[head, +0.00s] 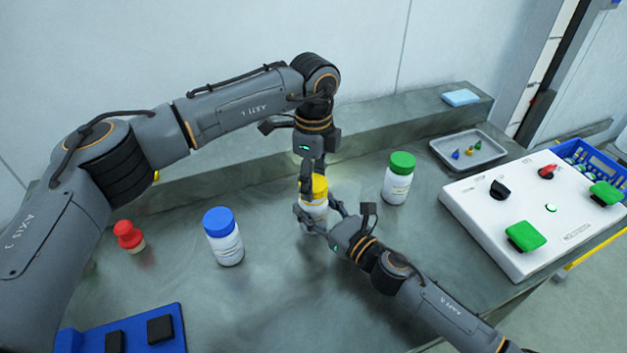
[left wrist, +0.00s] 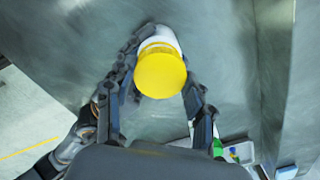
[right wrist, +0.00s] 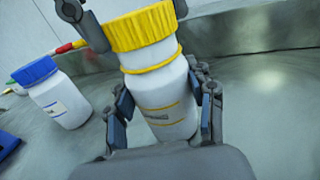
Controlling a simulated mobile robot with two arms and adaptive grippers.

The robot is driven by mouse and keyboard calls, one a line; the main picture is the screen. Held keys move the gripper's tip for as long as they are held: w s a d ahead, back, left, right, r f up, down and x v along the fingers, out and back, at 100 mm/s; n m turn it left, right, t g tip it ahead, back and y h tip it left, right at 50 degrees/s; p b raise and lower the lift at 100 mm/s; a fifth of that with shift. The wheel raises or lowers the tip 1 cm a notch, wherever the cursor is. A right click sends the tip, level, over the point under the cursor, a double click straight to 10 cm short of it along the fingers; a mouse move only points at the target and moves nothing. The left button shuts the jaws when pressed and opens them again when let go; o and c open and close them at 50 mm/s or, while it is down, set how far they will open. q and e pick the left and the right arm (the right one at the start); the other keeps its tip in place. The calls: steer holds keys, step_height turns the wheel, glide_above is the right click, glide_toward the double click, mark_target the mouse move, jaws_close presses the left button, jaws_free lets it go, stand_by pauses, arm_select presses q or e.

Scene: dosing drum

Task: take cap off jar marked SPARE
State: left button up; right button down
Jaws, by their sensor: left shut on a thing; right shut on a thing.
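A white jar (head: 314,212) with a yellow cap (head: 319,185) stands mid-bench; its label (right wrist: 163,115) is too blurred to read. My left gripper (head: 313,187) comes from above and is shut on the yellow cap, which also shows in the left wrist view (left wrist: 161,75). My right gripper (head: 320,213) is shut around the jar's body from the right, low on its sides in the right wrist view (right wrist: 165,105). There, a white band separates the cap from a thin yellow ring below it. Whether the cap is loose, I cannot tell.
A blue-capped jar (head: 224,238) stands to the left and a green-capped jar (head: 398,180) to the right. A red-topped piece (head: 129,237) is further left. A grey tray (head: 468,137) and a white control box (head: 530,250) are at right. A blue fixture (head: 170,312) is front left.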

arm_select(q)
steer(key=shift+r, duration=0.55)
steer(key=shift+r, duration=2)
arm_select(e)
steer(key=shift+c, duration=2)
jaws_free()
steer(key=shift+d, duration=0.1)
